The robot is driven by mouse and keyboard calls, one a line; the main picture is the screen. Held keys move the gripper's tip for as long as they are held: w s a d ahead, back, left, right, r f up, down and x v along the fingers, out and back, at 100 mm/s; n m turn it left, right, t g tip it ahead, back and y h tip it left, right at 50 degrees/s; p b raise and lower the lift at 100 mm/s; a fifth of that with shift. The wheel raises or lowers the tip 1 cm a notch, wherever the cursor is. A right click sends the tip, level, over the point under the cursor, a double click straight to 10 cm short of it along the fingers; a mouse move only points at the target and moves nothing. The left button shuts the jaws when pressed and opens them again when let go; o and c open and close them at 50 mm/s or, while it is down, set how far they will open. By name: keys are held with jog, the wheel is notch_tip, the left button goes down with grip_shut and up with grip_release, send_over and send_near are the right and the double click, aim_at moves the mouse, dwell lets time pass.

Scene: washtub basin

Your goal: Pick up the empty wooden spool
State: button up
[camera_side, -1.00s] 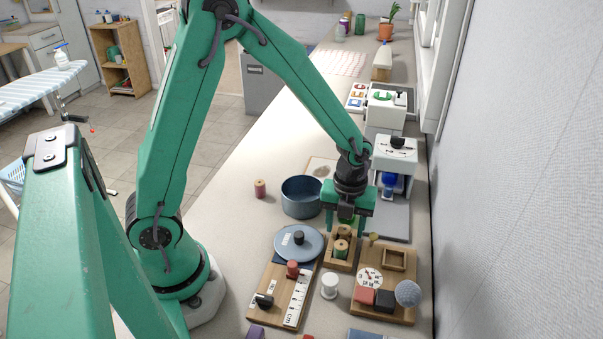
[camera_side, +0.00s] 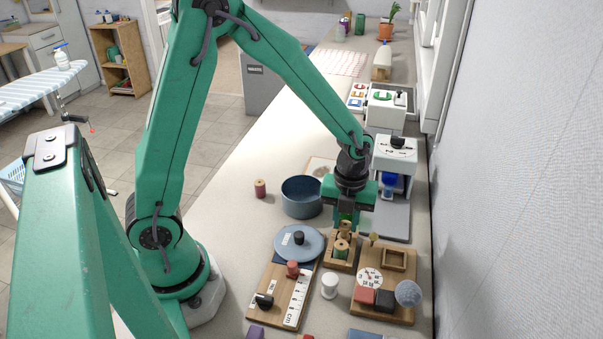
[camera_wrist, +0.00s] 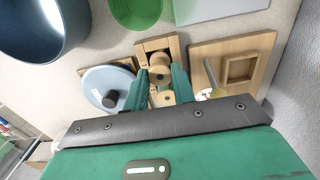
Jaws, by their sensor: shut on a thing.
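The empty wooden spool (camera_side: 346,228) is bare pale wood, at the far end of a small wooden tray (camera_side: 331,262). It also shows in the wrist view (camera_wrist: 159,78), between my fingers. My gripper (camera_side: 346,222) points down over the tray and is shut on this spool, seen also in the wrist view (camera_wrist: 161,80). Whether the spool's base touches the tray cannot be told.
A blue pot (camera_side: 301,198) and its lid (camera_side: 298,243) are left of the tray. A wooden board with blocks (camera_side: 368,261) is to the right. A white spool (camera_side: 329,285) is in front; a reddish spool (camera_side: 260,189) stands far left, with bare counter around it.

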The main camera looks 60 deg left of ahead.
aim_at(346, 228)
jog(key=r, duration=0.2)
jog(key=d+r, duration=0.1)
jog(key=shift+s+r, duration=0.2)
jog(key=shift+s, duration=0.1)
jog(key=s+d+r, duration=0.6)
jog(key=d, duration=0.2)
jog(key=shift+s, duration=0.3)
jog(key=shift+r, duration=0.1)
